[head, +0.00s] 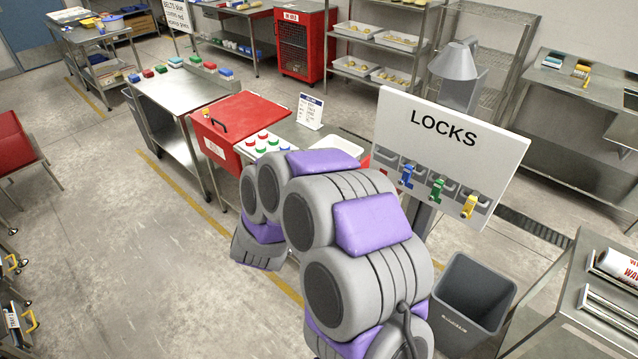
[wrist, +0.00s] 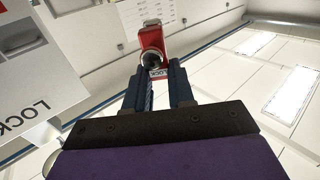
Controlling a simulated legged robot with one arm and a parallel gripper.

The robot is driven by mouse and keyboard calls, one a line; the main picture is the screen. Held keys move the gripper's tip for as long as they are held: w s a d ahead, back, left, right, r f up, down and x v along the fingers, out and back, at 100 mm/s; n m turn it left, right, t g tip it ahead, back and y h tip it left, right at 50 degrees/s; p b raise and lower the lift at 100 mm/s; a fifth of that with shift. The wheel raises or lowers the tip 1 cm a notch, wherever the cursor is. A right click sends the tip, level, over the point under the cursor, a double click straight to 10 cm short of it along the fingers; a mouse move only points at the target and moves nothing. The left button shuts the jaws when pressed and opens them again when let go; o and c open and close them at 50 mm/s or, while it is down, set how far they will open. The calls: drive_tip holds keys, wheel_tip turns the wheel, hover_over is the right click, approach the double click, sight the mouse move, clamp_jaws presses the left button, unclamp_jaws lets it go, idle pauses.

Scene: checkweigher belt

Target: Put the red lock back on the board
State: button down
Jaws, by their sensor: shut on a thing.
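In the wrist view my gripper (wrist: 158,78) is shut on the red lock (wrist: 152,38), which sticks out beyond the fingertips. In the head view my arm hides the gripper and I cannot make out the held lock. The white LOCKS board (head: 448,132) stands right of my arm; part of it also shows at the left of the wrist view (wrist: 30,85). Along its lower strip hang a blue lock (head: 407,175), a green lock (head: 437,190) and a yellow lock (head: 469,207). My arm covers the board's lower left edge.
A grey bin (head: 470,300) stands below the board. A red-lidded box (head: 235,120) and a panel of red and green buttons (head: 262,142) are left of the board. A steel table (head: 180,90) stands farther left.

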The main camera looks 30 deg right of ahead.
drive_tip(key=s+d+r+m+g+h+p, duration=0.1)
drive_tip(key=s+d+m+g+h, duration=0.1)
drive_tip(key=s, duration=0.5)
drive_tip(key=s+d+r+m+g+h+p, duration=0.2)
drive_tip(key=s+m+g+h, duration=0.3)
drive_tip(key=s+g, duration=0.1)
drive_tip(key=shift+s+g+h, duration=0.3)
drive_tip(key=shift+s+g, duration=0.05)
drive_tip(key=shift+g, duration=0.05)
drive_tip(key=shift+w, duration=0.2)
drive_tip(key=b+x, duration=0.3)
drive_tip(key=x, duration=2.1)
drive_tip(key=shift+d+f, duration=0.15)
drive_tip(key=shift+f, duration=0.15)
idle(0.9)
drive_tip(key=shift+w+d+p, duration=0.15)
drive_tip(key=shift+p, duration=0.45)
drive_tip(key=shift+f, duration=0.15)
idle(0.4)
